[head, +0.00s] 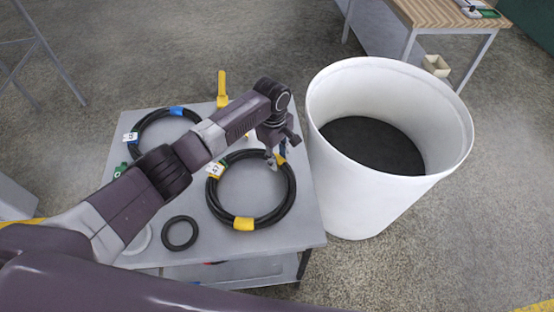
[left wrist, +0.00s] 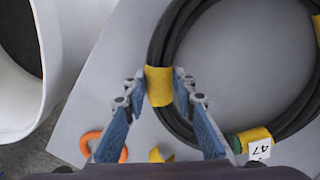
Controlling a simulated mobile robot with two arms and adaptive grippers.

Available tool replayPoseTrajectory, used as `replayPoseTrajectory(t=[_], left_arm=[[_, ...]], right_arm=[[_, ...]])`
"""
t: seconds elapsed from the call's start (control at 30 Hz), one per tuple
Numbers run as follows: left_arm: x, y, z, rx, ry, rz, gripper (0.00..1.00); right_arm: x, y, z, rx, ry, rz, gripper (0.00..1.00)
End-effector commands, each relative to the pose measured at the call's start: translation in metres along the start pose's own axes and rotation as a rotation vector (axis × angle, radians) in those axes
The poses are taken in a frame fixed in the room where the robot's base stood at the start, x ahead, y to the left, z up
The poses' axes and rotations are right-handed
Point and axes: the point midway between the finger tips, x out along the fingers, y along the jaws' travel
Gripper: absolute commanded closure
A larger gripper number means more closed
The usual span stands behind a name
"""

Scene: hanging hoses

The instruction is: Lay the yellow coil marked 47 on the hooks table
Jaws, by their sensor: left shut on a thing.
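The coil marked 47 (head: 291,192) is a black hose ring with yellow bands, on the right part of a grey table (head: 308,226). Its white tag reads 47 in the left wrist view (left wrist: 260,149); a green piece shows beside it. My left gripper (head: 275,158) reaches down to the coil's far right side. In the left wrist view its blue fingers (left wrist: 160,92) are shut on the coil (left wrist: 165,42) at a yellow band, one on each side. The coil seems to lie at table level; I cannot tell whether it is lifted. My right gripper is not in view.
A second black coil with blue bands (head: 177,111) lies at the table's far left, partly behind my arm. A small black ring (head: 179,248) lies near the front. A yellow upright piece (head: 222,88) stands at the far edge. A large white bin (head: 365,205) stands close on the right.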

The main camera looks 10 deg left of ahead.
Motion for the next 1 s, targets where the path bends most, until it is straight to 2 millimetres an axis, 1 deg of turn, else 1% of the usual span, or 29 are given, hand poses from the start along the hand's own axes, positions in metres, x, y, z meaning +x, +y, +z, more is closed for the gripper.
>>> replayPoseTrajectory(t=[0.07,0.4,0.43,0.6,0.87,0.93,1.0], left_arm=[[0.001,0.001,0.0,0.0,0.001,-0.006,1.0],[0.001,0.001,0.0,0.0,0.0,-0.011,1.0],[0.001,0.001,0.0,0.0,0.0,-0.011,0.72],[0.001,0.001,0.0,-0.001,0.0,-0.012,0.55],[0.002,0.0,0.0,-0.001,-0.001,-0.013,0.55],[-0.001,0.001,0.0,-0.001,-0.001,-0.012,0.55],[-0.008,0.001,0.0,0.0,-0.001,-0.011,0.55]], right_arm=[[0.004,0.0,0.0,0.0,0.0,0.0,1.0],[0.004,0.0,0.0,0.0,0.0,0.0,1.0],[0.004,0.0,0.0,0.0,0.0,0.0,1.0],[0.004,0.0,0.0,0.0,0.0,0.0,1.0],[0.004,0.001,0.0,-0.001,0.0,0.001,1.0],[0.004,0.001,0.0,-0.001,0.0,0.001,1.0],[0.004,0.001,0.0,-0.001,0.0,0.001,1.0]])
